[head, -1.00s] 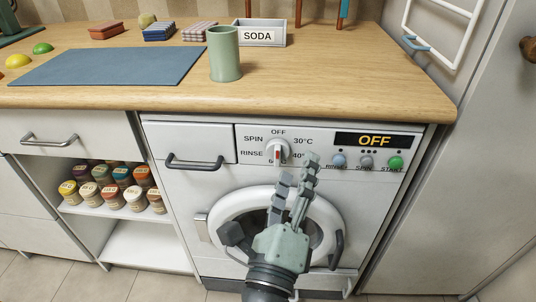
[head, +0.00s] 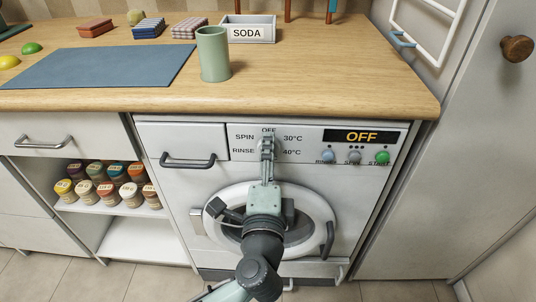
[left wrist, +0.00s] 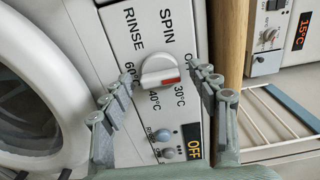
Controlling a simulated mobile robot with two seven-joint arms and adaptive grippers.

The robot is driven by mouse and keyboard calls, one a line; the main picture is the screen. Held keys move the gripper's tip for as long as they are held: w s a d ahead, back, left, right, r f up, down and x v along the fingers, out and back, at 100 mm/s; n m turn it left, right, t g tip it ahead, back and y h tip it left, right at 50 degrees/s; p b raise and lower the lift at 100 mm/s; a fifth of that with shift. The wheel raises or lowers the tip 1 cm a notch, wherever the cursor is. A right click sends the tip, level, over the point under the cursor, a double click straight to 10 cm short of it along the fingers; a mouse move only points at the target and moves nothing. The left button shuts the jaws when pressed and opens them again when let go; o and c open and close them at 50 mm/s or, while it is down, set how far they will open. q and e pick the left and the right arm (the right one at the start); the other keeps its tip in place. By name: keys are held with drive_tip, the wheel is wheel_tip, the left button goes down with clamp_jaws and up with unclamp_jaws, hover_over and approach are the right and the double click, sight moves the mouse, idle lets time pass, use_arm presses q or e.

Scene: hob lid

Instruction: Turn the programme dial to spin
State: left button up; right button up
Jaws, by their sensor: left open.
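The programme dial (left wrist: 160,70) is a white round knob with a raised grip and a red mark, ringed by labels including SPIN, RINSE, 30°C and 40°C. I cannot tell for sure which label it points at. The washing machine's display (head: 362,137) reads OFF. My left gripper (head: 267,148) is in front of the dial and hides most of it in the head view. In the left wrist view the left gripper (left wrist: 163,82) is open, with a finger on each side of the dial and gaps visible. My right gripper is out of view.
The washing machine door (head: 314,205) is round with a dark handle, below my gripper. A drawer handle (head: 188,162) is left of the dial. On the worktop stand a green cup (head: 213,55) and a soda box (head: 262,35).

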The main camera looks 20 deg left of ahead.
use_arm(q)
drive_tip(key=shift+c, duration=0.2)
drive_tip(key=c, duration=1.1)
